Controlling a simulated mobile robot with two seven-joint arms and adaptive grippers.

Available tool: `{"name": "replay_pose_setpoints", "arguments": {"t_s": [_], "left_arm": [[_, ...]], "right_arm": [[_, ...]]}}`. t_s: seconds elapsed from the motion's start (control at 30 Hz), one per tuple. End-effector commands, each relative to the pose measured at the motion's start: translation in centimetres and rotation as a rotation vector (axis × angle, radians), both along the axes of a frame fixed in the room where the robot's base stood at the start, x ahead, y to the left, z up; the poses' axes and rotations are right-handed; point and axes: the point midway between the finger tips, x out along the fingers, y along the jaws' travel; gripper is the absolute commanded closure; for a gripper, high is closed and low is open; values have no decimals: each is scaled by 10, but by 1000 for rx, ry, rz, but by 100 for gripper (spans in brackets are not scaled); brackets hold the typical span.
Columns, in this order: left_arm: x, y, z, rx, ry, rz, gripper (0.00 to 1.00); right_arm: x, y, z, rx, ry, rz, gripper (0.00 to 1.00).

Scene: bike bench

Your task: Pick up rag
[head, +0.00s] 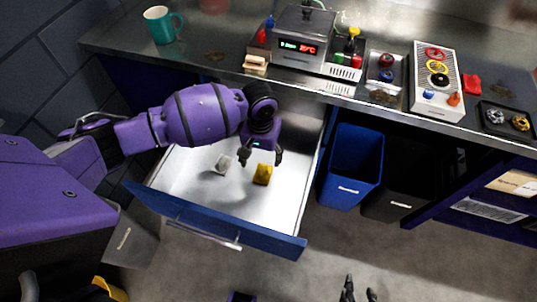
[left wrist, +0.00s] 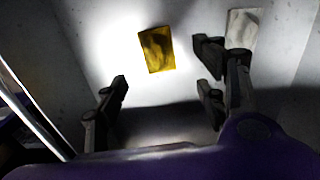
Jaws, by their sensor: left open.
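Two small cloth-like pieces lie in the open drawer: a yellow one (head: 262,174) and a pale grey one (head: 223,164). I cannot tell for certain which is the rag. In the left wrist view, the yellow piece (left wrist: 157,49) lies flat ahead of the fingers and the pale grey piece (left wrist: 243,28) is partly behind a finger at the right. My left gripper (head: 261,159) is open and empty above the drawer, close to the yellow piece; its fingers also show in the left wrist view (left wrist: 163,84). My right gripper (head: 360,290) is at the bottom edge, fingers apart and seemingly empty.
The drawer's blue front (head: 215,222) and its side walls border the space around the left gripper. A blue bin (head: 350,168) and a black bin (head: 398,187) stand right of it. The bench above holds a teal mug (head: 160,26), devices and trays.

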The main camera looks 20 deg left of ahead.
Motion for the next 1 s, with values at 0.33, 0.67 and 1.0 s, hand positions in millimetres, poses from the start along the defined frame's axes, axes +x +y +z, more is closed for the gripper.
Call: {"name": "replay_pose_setpoints", "arguments": {"t_s": [0.33, 0.67, 1.0], "left_arm": [[0, -1, -32, 1, 5, 1, 35], [6, -3, -75, 1, 2, -1, 35], [7, -3, -78, 0, -1, -1, 40]], "right_arm": [[-3, -2, -5, -2, 5, -2, 60], [-3, -3, -10, -6, 5, -4, 60], [-3, -3, -10, -6, 4, -5, 60]]}}
